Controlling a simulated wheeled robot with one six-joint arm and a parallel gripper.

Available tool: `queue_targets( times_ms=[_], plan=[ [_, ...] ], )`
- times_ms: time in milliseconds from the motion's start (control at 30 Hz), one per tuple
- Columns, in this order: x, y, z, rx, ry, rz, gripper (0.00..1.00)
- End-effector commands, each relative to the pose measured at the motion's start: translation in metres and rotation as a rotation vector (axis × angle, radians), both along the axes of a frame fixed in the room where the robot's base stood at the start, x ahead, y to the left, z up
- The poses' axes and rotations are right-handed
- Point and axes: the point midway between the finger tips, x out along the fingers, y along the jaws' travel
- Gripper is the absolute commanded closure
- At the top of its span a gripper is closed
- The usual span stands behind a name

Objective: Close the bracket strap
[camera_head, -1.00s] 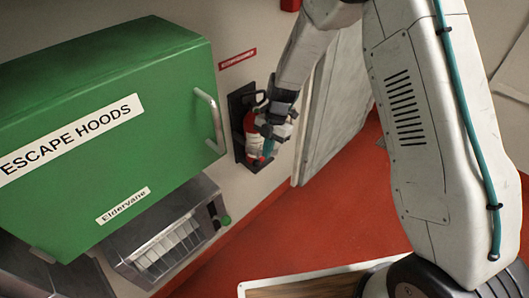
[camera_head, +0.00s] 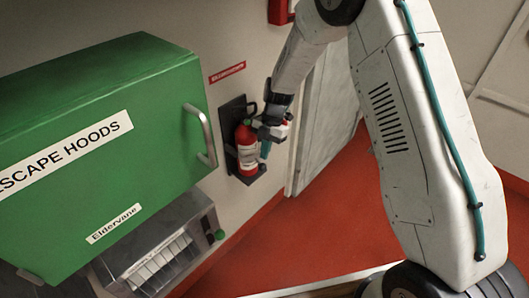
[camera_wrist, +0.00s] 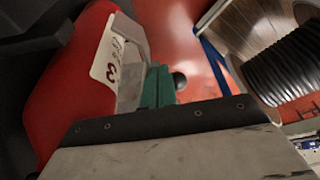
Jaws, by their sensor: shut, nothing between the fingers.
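The red fire extinguisher (camera_head: 246,160) stands upright in a black wall bracket (camera_head: 232,110), with a pale label on its front. My gripper (camera_head: 265,150) is at its right front side, with the teal fingers closed together and empty. In the wrist view the extinguisher (camera_wrist: 75,85) fills the left side, and the shut teal fingers (camera_wrist: 158,88) are beside a pale grey band-like piece (camera_wrist: 132,55) that may be the strap. I cannot tell whether the fingers touch it. A dark round knob (camera_wrist: 179,80) shows just past the fingertips. The strap's fastening is not clear.
A green escape hoods cabinet (camera_head: 110,140) with a grey handle (camera_head: 201,135) is left of the extinguisher. A metal unit (camera_head: 165,250) sits below it. A pale door (camera_head: 325,120) is to the right. Red floor is open below. A black coiled hose or cable (camera_wrist: 285,75) shows in the wrist view.

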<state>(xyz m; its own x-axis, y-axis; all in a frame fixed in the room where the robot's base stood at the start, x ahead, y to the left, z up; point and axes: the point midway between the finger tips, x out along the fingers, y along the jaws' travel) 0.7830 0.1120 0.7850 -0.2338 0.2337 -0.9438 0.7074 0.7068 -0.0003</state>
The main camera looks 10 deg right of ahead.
Motion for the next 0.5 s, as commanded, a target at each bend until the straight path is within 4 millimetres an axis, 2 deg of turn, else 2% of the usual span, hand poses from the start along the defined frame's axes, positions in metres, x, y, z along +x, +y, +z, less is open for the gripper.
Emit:
queue_targets(
  times_ms=[500],
  plan=[
    [0.0021,-0.0012,0.0054,0.001,-0.002,-0.001,1.00]
  ],
)
